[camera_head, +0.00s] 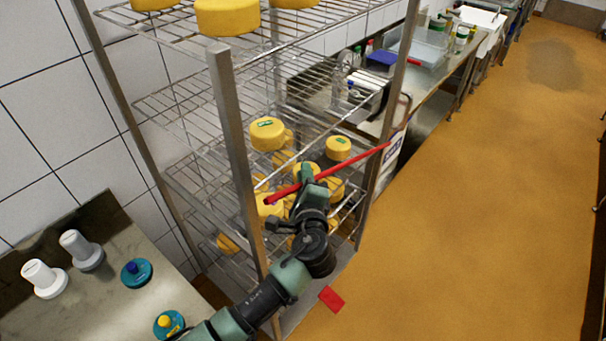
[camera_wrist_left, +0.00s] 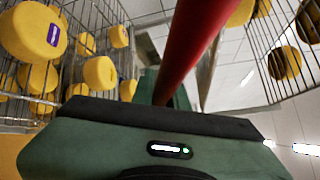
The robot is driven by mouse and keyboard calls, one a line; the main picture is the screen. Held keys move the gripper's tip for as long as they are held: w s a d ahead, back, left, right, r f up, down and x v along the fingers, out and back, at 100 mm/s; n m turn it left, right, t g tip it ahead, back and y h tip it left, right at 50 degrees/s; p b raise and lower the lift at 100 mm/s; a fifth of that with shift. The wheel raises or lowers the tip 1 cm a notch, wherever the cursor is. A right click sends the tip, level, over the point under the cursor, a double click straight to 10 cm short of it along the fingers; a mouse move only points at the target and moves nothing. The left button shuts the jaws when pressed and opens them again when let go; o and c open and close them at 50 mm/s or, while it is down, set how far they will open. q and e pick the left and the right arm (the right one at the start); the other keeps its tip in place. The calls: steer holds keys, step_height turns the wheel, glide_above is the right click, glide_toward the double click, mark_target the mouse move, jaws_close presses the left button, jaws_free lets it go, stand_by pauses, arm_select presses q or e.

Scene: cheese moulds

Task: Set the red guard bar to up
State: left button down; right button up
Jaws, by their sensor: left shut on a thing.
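The red guard bar (camera_head: 346,166) runs across the open front of the metal rack, from near the left front post to just past the right one. It lies roughly along the shelf edges; I cannot tell any slight tilt. My left gripper (camera_head: 307,178) is shut on the bar, left of its middle. In the left wrist view the red bar (camera_wrist_left: 188,45) rises large and close from the gripper (camera_wrist_left: 170,105). The fingers partly hide the bar where they grip. My right gripper is not in view.
The rack's left front post (camera_head: 233,150) stands close to my arm. Yellow cheeses (camera_head: 267,134) sit on the shelves behind the bar. A counter (camera_head: 95,310) with white moulds (camera_head: 44,278) and teal round items (camera_head: 136,272) is at lower left. The orange floor (camera_head: 480,200) is open at right.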

arm_select(q)
steer(key=c, duration=1.7)
jaws_free()
steer(key=shift+f, duration=0.1)
steer(key=s+d+r+b, duration=0.1)
steer(key=s+b, duration=0.1)
steer(key=s, duration=0.5)
steer(key=shift+s+b, duration=0.3)
steer(key=shift+b, duration=0.05)
